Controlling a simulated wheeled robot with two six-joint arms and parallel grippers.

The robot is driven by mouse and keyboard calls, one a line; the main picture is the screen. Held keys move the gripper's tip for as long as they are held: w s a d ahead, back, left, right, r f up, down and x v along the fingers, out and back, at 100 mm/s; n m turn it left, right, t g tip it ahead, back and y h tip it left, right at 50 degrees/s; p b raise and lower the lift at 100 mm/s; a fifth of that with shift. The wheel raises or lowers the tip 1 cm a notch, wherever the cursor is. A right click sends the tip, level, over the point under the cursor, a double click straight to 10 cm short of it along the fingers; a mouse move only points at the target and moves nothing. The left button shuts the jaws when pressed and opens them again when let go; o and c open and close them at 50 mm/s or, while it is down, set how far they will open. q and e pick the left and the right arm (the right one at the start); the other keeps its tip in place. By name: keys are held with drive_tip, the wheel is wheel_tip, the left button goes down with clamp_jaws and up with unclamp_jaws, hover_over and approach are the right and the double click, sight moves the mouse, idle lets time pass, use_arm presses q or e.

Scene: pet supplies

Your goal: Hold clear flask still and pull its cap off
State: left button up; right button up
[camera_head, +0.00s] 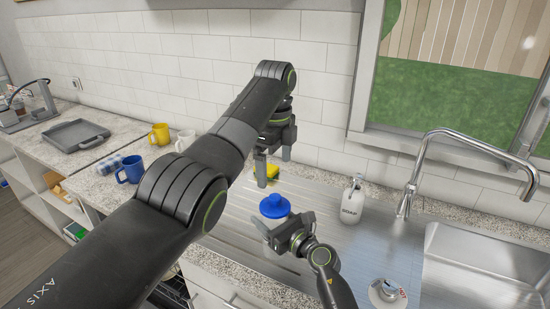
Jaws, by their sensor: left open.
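A round blue cap (274,206) with a raised knob shows on the metal drainboard in the middle of the head view. The clear flask's body cannot be made out below it; my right gripper covers that area. My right gripper (283,228) is low, just in front of and below the cap. Whether its fingers touch the flask is unclear. My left gripper (273,162) is open, pointing down, above and behind the cap, apart from it.
A yellow sponge (273,172) lies behind my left gripper. A white soap bottle (353,200) stands to the right, before the faucet (408,192) and sink (480,265). Blue (131,169) and yellow (160,133) mugs and a grey tray (76,134) are at left.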

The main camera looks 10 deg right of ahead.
sight(275, 196)
use_arm(q)
wheel_tip(275, 196, down, 10)
drive_tip(key=shift+f, duration=0.15)
drive_tip(key=shift+c, duration=0.4)
drive_tip(key=c, duration=1.1)
drive_tip(key=shift+r, duration=0.3)
drive_tip(key=shift+r, duration=0.9)
drive_tip(key=shift+r, duration=2)
use_arm(e)
drive_tip(key=o, duration=1.5)
drive_tip(key=shift+c, duration=0.2)
